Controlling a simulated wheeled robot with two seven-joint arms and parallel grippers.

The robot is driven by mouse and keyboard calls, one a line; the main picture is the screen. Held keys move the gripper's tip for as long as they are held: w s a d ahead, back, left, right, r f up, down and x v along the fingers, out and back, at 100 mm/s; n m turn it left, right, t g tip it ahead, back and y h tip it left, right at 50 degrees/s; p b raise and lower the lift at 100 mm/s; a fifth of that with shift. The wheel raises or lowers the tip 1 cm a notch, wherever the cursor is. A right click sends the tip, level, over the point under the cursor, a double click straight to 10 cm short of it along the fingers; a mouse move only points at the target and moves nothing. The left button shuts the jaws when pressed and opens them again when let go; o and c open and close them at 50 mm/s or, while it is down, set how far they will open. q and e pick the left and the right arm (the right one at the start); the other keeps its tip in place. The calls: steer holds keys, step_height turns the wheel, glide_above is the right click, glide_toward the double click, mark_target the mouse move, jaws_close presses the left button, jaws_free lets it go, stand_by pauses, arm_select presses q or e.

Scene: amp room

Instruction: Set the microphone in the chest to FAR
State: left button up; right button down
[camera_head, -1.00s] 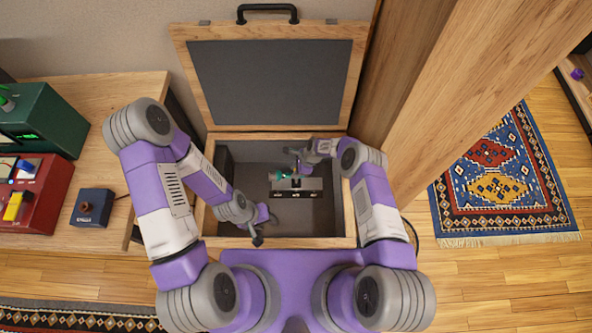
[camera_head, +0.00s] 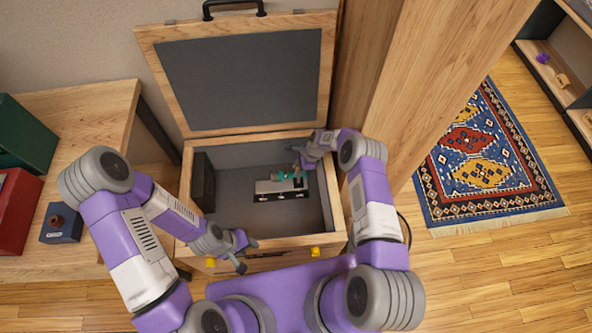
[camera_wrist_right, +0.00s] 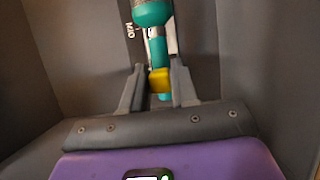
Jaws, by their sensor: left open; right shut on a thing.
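The open wooden chest (camera_head: 330,190) stands in front of me in the head view. The teal microphone (camera_head: 290,176) lies inside along a grey bar (camera_head: 268,188) with small dark marks. My right gripper (camera_head: 301,172) reaches in at the right end of the microphone. In the right wrist view, my right gripper (camera_wrist_right: 159,82) is shut on the yellow part (camera_wrist_right: 160,80) at the near end of the teal microphone (camera_wrist_right: 154,38). A label reading like MID (camera_wrist_right: 130,30) shows beside it. My left gripper (camera_head: 248,255) is open and empty by the chest's front edge.
The raised lid (camera_head: 245,80) leans at the back. Yellow catches (camera_head: 315,252) sit on the chest's front. A wooden post (camera_head: 425,80) stands at the right. A table (camera_head: 90,110) with a small blue box (camera_head: 62,223) is at the left.

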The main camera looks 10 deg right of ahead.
arm_select(q)
steer(key=shift+d, duration=0.1)
arm_select(e)
steer(key=c, duration=1)
jaws_free()
steer(key=shift+d, duration=0.5)
steer(key=shift+o, duration=0.2)
steer(key=shift+a, duration=0.15)
arm_select(q)
step_height(320, 180, up, 4)
steer(key=p, duration=0.4)
arm_select(e)
step_height(320, 180, up, 10)
arm_select(q)
step_height(320, 180, up, 5)
steer(key=p, duration=0.4)
steer(key=shift+p, duration=0.4)
arm_select(e)
steer(key=s+a+r+n, duration=0.1)
steer(key=s+r+n, duration=0.2)
steer(key=s, duration=0.7)
steer(key=s+a+r+n, duration=0.2)
steer(key=s+r+n, duration=0.1)
steer(key=s+n, duration=0.5)
steer(key=s+a+r+n, duration=0.1)
steer(key=s+r+n, duration=0.2)
steer(key=s, duration=0.8)
steer(key=n, duration=0.2)
steer(key=shift+s+a+r+n, duration=0.2)
steer(key=shift+s+r+n, duration=0.1)
